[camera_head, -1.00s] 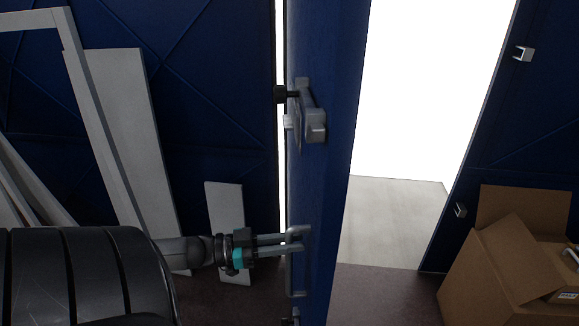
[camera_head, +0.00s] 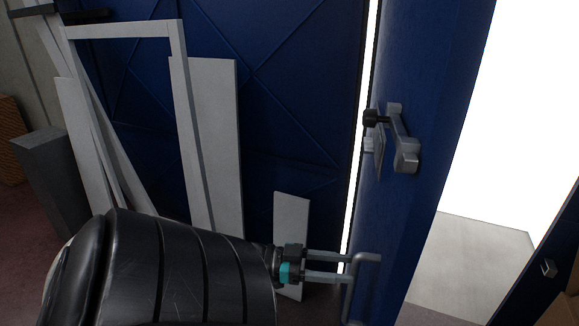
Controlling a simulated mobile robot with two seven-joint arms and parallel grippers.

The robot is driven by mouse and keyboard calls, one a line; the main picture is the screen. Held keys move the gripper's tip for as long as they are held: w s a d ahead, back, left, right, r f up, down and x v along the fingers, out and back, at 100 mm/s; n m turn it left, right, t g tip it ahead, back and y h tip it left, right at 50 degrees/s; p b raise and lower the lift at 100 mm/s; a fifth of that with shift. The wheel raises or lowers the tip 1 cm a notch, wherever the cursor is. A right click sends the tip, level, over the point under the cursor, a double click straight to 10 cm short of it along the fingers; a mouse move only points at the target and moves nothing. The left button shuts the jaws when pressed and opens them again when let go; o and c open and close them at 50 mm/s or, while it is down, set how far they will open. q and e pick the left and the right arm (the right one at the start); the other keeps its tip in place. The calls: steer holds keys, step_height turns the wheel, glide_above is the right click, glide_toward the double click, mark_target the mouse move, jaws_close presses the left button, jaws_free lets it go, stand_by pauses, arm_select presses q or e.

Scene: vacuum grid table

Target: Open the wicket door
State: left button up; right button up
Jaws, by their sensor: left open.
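The blue wicket door (camera_head: 425,110) stands ajar, seen nearly edge-on, with a bright opening (camera_head: 505,130) to its right. A grey metal latch (camera_head: 402,145) with a black knob is fixed on the door's upper part. A thin metal pull handle (camera_head: 360,285) sits lower on the door. My left gripper (camera_head: 345,267) is open, with its two fingers reaching right to the door's edge by the pull handle. I cannot tell whether they touch it. My right gripper is out of view.
White boards and a frame (camera_head: 215,150) lean on the blue wall left of the door. A grey block (camera_head: 50,175) stands at the far left. Part of a cardboard box (camera_head: 560,309) shows at the lower right. Pale floor (camera_head: 470,260) is clear beyond the opening.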

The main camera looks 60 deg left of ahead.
arm_select(q)
steer(key=v, duration=1.1)
steer(key=shift+s+a+b, duration=0.2)
steer(key=shift+s+b, duration=0.15)
steer(key=shift+b, duration=0.1)
